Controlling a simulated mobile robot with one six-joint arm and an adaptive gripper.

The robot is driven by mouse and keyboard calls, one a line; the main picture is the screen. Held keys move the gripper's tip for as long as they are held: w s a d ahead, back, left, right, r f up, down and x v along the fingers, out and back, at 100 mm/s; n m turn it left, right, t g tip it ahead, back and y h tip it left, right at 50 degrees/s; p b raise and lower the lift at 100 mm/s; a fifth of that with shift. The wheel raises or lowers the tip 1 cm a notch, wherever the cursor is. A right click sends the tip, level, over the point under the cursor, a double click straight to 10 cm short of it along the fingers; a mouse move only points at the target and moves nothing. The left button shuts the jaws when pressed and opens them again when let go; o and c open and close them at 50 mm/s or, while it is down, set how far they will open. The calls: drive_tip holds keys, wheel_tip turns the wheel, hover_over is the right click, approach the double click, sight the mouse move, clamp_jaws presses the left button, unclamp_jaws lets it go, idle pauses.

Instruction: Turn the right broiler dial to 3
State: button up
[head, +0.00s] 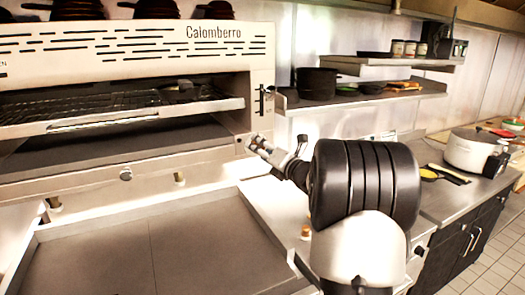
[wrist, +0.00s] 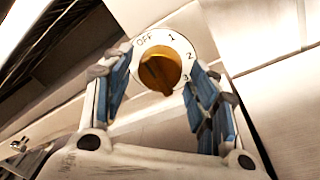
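The right broiler dial (wrist: 160,72) is a gold knob on a white plate marked OFF, 1, 2 and 3 in the wrist view. A dark ridge crosses the knob, but I cannot tell for sure which mark it points to. My gripper (wrist: 158,82) is open, with one blue-padded finger on each side of the dial. Gaps show between the fingers and the knob. In the head view my gripper (head: 253,144) is at the lower right corner of the broiler (head: 215,60), where it largely hides the dial.
Another broiler knob (head: 126,174) sits to the left on the lower front. A flat steel griddle (head: 150,255) lies below the broiler. A shelf (head: 360,98) with pans is to the right. A pot (head: 474,152) stands on the right counter.

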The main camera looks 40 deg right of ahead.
drive_tip(key=c, duration=0.8)
drive_tip(key=shift+m, duration=0.3)
drive_tip(key=shift+a+m+h, duration=0.1)
drive_tip(key=shift+m+h, duration=0.65)
drive_tip(key=shift+m, duration=4.6)
drive_tip(key=shift+a+m+h, duration=0.1)
drive_tip(key=shift+m+h, duration=0.7)
drive_tip(key=shift+m, duration=4.5)
drive_tip(key=shift+a+m+h, duration=0.1)
drive_tip(key=shift+m+h, duration=0.65)
drive_tip(key=shift+m, duration=4.6)
drive_tip(key=shift+g+p, duration=0.3)
